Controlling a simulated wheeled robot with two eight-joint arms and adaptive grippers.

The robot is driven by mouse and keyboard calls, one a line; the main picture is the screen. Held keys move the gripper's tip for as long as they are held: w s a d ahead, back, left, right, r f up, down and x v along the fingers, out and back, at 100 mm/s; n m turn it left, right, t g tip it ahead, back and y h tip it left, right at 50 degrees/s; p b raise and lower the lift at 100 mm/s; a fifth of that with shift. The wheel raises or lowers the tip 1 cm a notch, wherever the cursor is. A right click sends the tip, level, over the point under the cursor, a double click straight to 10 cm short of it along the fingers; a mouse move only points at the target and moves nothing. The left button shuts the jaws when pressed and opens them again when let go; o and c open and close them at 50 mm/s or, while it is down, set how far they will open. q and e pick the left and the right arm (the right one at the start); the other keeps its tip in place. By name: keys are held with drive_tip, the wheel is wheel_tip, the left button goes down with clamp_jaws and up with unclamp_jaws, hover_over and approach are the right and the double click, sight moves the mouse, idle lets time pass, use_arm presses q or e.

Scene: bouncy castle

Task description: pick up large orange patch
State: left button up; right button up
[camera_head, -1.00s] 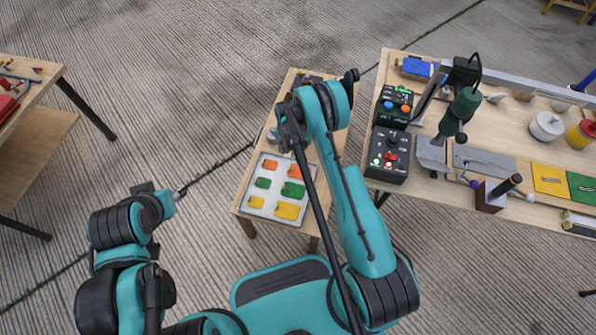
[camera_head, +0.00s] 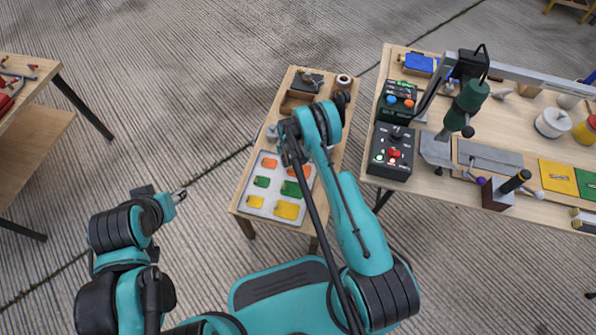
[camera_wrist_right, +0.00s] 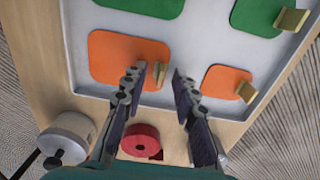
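The large orange patch (camera_wrist_right: 112,60) lies flat on the pale tray (camera_wrist_right: 85,14) in the right wrist view. A small tan tab (camera_wrist_right: 160,73) stands at its right edge. My right gripper (camera_wrist_right: 160,80) is open, with one fingertip over the patch's right part and the other over bare tray; the tab shows between them. In the head view my right gripper (camera_head: 293,154) is over the tray's far end and partly hides the large orange patch (camera_head: 302,171). My left gripper (camera_head: 181,195) is off to the left over the floor; its finger state is too small to tell.
A small orange patch (camera_wrist_right: 226,82) and green patches (camera_wrist_right: 145,5) lie nearby on the tray. A grey pot (camera_wrist_right: 66,136) and red ring (camera_wrist_right: 140,140) stand beside it. The right workbench (camera_head: 430,187) holds control boxes (camera_head: 391,152) and a green tool (camera_head: 465,107).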

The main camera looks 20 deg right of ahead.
clamp_jaws()
drive_tip(key=shift+r, duration=0.1)
